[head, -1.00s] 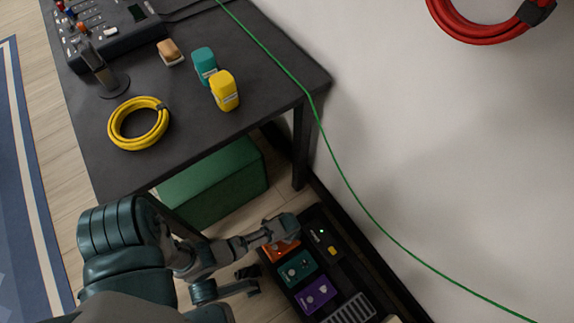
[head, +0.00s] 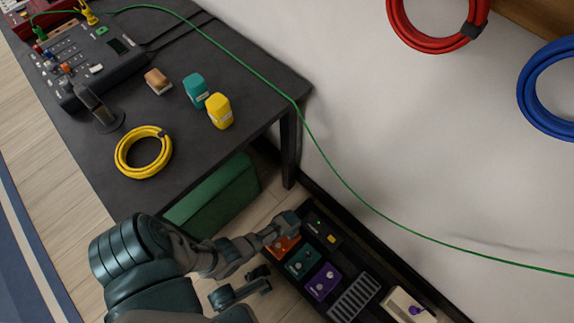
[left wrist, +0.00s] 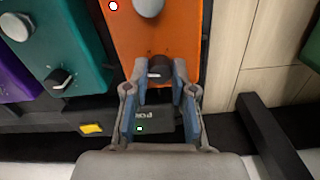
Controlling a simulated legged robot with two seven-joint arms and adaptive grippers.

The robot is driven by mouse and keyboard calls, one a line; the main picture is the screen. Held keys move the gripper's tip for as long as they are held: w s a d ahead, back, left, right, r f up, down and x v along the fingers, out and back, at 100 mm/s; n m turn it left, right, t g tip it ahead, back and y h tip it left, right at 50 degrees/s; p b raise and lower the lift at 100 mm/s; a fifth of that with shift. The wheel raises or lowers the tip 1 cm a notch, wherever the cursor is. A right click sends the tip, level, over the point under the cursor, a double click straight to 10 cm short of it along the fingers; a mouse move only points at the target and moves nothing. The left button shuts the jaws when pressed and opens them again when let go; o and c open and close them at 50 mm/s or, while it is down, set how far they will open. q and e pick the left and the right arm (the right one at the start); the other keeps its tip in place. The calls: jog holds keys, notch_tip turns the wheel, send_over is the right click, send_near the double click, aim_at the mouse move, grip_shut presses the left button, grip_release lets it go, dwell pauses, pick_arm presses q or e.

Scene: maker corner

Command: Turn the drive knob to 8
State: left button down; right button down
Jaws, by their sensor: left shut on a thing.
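An orange pedal (head: 283,246) sits at the upper left end of the dark pedalboard on the floor. It also shows in the left wrist view (left wrist: 150,35), with a grey footswitch and a lit lamp at its far end. My left gripper (head: 291,222) reaches over it. In the left wrist view, my left gripper (left wrist: 159,78) is shut on a small dark knob (left wrist: 158,65) at the pedal's near end. A pale mark shows on the knob. The scale around it is hidden or too small to read. My right gripper is not in view.
A teal pedal (head: 303,262), a purple pedal (head: 323,282) and a grey slatted unit (head: 354,299) stand alongside. A black box (head: 319,231) with a green light is behind. The dark table (head: 215,150) and a green cable (head: 345,183) are near the arm.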

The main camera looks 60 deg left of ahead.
pick_arm(q)
jog(key=shift+s+a+f+n, duration=0.15)
jog(key=shift+s+n, duration=0.25)
jog(key=shift+n, duration=0.4)
jog(key=c, duration=1)
grip_release()
jog(key=shift+o, duration=0.2)
jog(key=shift+w, duration=0.1)
jog(key=shift+w+r, duration=0.15)
jog(key=shift+r, duration=0.1)
notch_tip(320, 180, up, 11)
jog(key=shift+r, duration=0.2)
jog(key=shift+r, duration=0.1)
